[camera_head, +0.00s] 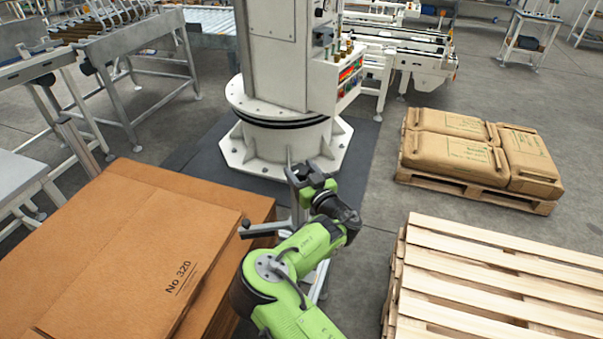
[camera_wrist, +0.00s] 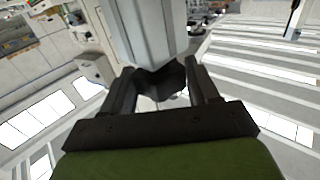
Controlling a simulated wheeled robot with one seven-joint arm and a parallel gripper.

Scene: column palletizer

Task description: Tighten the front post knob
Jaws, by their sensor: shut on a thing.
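My gripper (camera_head: 303,174) is at the grey metal post (camera_head: 296,205) in front of the white column base. In the wrist view its two dark fingers (camera_wrist: 160,72) are on either side of a black faceted knob (camera_wrist: 165,84), shut on it. The pale grey post (camera_wrist: 146,30) rises just beyond the knob in that view. In the head view the gripped knob is too small and covered to make out. A grey side arm (camera_head: 266,229) with a dark end (camera_head: 244,224) sticks out left, low beside the post.
A stack of brown cardboard sheets (camera_head: 120,235) lies close on the left. An empty wooden pallet (camera_head: 500,280) is at the right, with a pallet of brown sacks (camera_head: 480,150) behind it. The white column (camera_head: 280,60) stands directly behind the post.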

